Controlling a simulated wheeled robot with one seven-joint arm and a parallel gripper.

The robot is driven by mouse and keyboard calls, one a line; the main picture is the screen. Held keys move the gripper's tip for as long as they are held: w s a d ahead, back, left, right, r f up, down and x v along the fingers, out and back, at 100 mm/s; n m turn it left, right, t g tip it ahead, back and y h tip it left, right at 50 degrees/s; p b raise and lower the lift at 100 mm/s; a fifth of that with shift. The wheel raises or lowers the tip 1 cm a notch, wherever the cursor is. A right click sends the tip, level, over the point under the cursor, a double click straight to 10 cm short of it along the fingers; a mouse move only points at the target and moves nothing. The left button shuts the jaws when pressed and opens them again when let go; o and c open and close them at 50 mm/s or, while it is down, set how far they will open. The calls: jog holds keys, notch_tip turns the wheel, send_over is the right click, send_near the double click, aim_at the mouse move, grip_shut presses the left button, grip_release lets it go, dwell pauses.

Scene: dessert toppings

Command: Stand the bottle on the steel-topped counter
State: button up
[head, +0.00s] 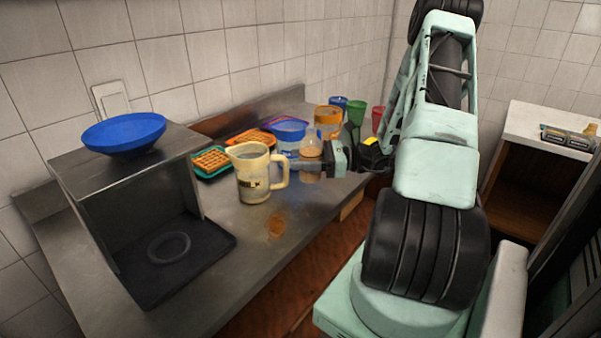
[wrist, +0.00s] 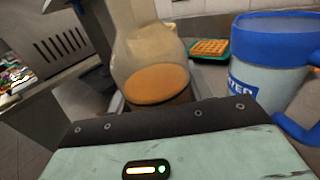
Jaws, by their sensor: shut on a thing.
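The bottle (head: 311,146) is clear with orange-brown contents and a narrowed upper part. My gripper (head: 308,166) is shut on its lower part, at the right side of the steel-topped counter (head: 222,250). In the wrist view the bottle (wrist: 150,65) looks nearly upright just beyond the dark edge of my gripper, which hides its base. I cannot tell whether the base touches the counter or hangs above it.
A cream pitcher (head: 254,178) stands left of the bottle. A blue-rimmed pitcher (head: 287,137), orange-rimmed container (head: 328,120) and waffle tray (head: 212,173) are close by. A metal stand (head: 140,160) holds a blue bowl (head: 124,131).

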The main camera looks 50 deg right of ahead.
aim_at(303, 173)
jog(key=shift+f, duration=2.1)
jog(key=o, duration=1.2)
jog(key=shift+f, duration=0.15)
jog(key=shift+o, duration=0.2)
jog(key=shift+r, duration=0.2)
jog(key=b+v, duration=0.2)
jog(key=v, duration=1)
jog(key=shift+s, duration=0.1)
